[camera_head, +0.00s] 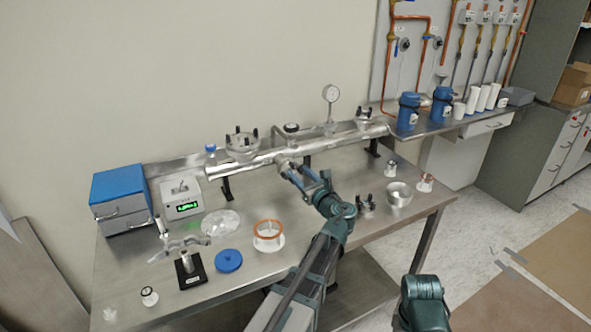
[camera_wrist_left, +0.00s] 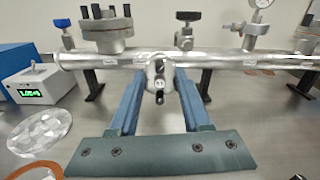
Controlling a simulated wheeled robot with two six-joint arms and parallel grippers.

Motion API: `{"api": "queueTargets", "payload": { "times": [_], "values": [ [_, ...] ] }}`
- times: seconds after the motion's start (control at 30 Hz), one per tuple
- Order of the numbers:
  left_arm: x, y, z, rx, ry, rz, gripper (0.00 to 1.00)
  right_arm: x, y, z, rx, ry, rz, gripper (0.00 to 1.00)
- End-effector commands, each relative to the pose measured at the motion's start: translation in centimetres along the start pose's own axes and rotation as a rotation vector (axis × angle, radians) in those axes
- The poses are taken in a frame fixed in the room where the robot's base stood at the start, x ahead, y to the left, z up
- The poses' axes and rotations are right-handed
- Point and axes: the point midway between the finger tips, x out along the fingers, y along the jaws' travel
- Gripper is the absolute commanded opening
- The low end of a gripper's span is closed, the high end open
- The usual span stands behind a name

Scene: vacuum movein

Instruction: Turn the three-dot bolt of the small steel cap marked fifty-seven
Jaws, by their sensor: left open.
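A small steel cap (camera_wrist_left: 158,74) faces me on the front of the long steel pipe (camera_wrist_left: 220,61) in the left wrist view; in the head view the cap (camera_head: 282,161) is partly covered by the gripper. Small pale bolts with dark marks (camera_wrist_left: 159,98) show on its face; I cannot count the dots or read a fifty-seven. My left gripper (camera_wrist_left: 157,88) is open, its two blue fingers on either side of the cap, with a gap visible to each. In the head view the left gripper (camera_head: 293,172) reaches the pipe's front. My right gripper is out of view.
The pipe stands on dark legs above a steel table (camera_head: 215,270). It carries a large flanged port (camera_head: 241,146), a black-knobbed valve (camera_head: 291,129) and a gauge (camera_head: 330,93). An orange-rimmed ring (camera_head: 268,236), blue lid (camera_head: 228,260) and steel bowl (camera_head: 398,195) lie in front.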

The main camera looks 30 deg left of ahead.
Motion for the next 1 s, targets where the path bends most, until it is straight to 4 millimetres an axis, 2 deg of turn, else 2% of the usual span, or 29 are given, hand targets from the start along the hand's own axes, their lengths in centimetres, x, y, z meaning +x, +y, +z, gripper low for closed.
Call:
{"api": "queueTargets", "payload": {
  "times": [0.1,0.23,0.63,0.67,0.9,0.93,1.0],
  "values": [
    [1.8,-0.1,0.0,0.000,0.000,0.002,0.48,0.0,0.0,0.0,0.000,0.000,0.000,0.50],
    [2.9,0.0,0.0,0.000,0.000,0.001,0.48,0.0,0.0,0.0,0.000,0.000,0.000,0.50],
    [3.4,0.0,0.0,0.000,0.000,0.000,0.48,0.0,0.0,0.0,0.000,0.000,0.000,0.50],
    [3.4,0.0,0.0,0.000,0.000,0.000,0.46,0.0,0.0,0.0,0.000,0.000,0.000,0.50],
    [3.4,0.0,0.0,0.000,0.000,0.000,0.03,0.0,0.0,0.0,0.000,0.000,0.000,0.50],
    [3.4,0.0,0.0,0.000,0.000,0.000,0.00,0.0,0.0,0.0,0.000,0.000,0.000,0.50],
    [3.4,0.0,0.0,0.000,0.000,0.000,0.00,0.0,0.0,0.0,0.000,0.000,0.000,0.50]
  ]
}}
